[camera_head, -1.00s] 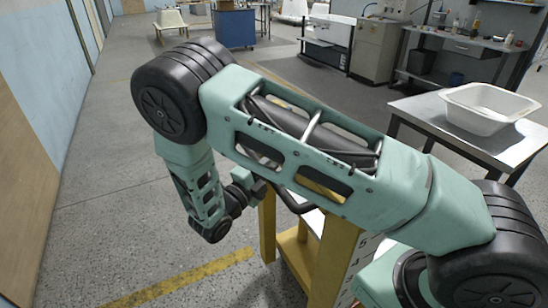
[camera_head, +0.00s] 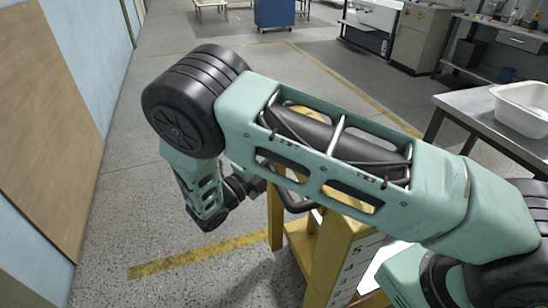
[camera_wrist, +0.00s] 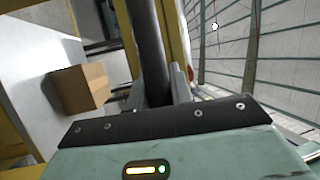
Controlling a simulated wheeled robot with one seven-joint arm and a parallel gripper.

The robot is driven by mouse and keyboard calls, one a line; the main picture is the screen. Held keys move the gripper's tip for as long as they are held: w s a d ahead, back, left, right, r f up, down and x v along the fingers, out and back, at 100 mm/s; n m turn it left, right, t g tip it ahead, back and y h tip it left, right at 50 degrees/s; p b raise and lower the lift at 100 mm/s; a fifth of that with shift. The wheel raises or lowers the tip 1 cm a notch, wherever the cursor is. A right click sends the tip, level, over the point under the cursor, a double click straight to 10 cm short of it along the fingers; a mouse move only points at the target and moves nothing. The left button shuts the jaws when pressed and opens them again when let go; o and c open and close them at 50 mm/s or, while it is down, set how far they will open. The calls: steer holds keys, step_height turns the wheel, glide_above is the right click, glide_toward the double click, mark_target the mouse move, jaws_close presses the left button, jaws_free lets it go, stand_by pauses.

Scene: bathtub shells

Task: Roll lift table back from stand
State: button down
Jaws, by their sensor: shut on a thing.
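The lift table (camera_head: 335,250) has a yellow frame with a numbered white scale on its post. It stands on the floor right in front of me, partly hidden by my arm. Its dark push handle (camera_head: 297,205) shows just under my forearm. My gripper (camera_head: 252,186) is at that handle, its fingers mostly hidden in the head view. In the wrist view the dark handle bar (camera_wrist: 148,45) runs up from between the jaws, and my gripper (camera_wrist: 160,95) is shut on it. The grey metal stand (camera_head: 455,101) at the right carries a white tub shell (camera_head: 525,108). Floor shows between stand and lift table.
A cardboard box (camera_wrist: 82,88) lies on a pale surface beside the yellow frame. A wood-panelled wall (camera_head: 45,110) runs along the left. A blue cabinet (camera_head: 275,12) and a workbench (camera_head: 500,35) stand at the back. The grey floor left and ahead is clear, with yellow lines.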

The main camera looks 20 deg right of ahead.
steer(key=shift+d, duration=0.1)
steer(key=c, duration=1.3)
jaws_free()
steer(key=shift+o, duration=0.2)
steer(key=b+v, duration=0.3)
steer(key=v, duration=1.4)
steer(key=shift+a+b, duration=0.25)
steer(key=shift+b, duration=0.1)
